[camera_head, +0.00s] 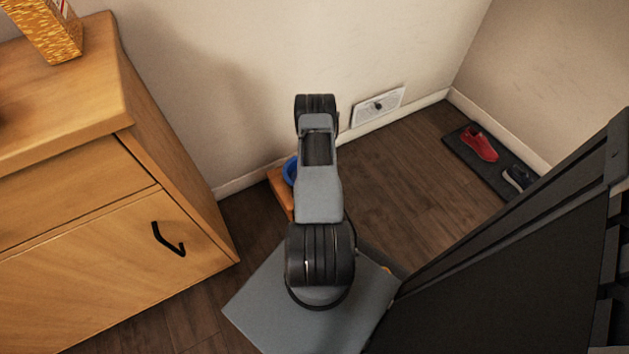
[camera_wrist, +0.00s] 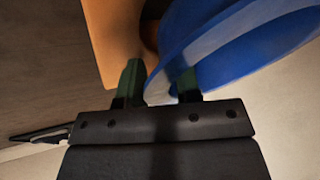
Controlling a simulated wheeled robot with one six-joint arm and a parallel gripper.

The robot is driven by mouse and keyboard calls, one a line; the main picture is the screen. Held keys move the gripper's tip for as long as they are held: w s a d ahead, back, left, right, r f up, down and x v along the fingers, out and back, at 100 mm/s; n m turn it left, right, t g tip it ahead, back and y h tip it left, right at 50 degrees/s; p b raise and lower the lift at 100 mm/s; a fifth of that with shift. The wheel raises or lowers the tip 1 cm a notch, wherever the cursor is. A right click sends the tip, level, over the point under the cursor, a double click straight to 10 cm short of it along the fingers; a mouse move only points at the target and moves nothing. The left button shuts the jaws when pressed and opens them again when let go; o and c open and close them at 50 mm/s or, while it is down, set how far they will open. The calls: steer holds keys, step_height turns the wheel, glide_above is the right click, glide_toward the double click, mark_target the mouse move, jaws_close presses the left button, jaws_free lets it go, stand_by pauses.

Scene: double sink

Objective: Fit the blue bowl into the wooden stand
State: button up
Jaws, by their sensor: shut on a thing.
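The blue bowl (camera_wrist: 235,38) fills the upper right of the wrist view. My gripper (camera_wrist: 160,82) is shut on its rim, with one green fingertip on each side of the bowl's wall. The wooden stand (camera_wrist: 112,35) is an orange-brown piece behind the bowl in the wrist view. In the head view a sliver of the bowl (camera_head: 290,170) and part of the stand (camera_head: 281,190) show left of my arm, near the wall. My arm hides the rest of both. I cannot tell whether the bowl touches the stand.
A wooden cabinet (camera_head: 90,230) with a black handle stands at the left. A dark mat (camera_head: 511,187) with a red shoe (camera_head: 479,144) and a dark blue shoe (camera_head: 519,179) lies at the right. The floor between is clear.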

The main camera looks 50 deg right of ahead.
steer(key=shift+f+b, duration=0.5)
steer(key=shift+f, duration=0.1)
steer(key=o, duration=1)
steer(key=shift+r, duration=0.1)
steer(key=shift+c, duration=0.2)
steer(key=shift+o, duration=0.6)
steer(key=shift+s, duration=0.1)
steer(key=shift+a, duration=0.1)
steer(key=p+v, duration=0.6)
steer(key=v, duration=0.7)
steer(key=shift+r, duration=0.45)
steer(key=shift+w+r, duration=0.1)
steer(key=shift+w, duration=0.1)
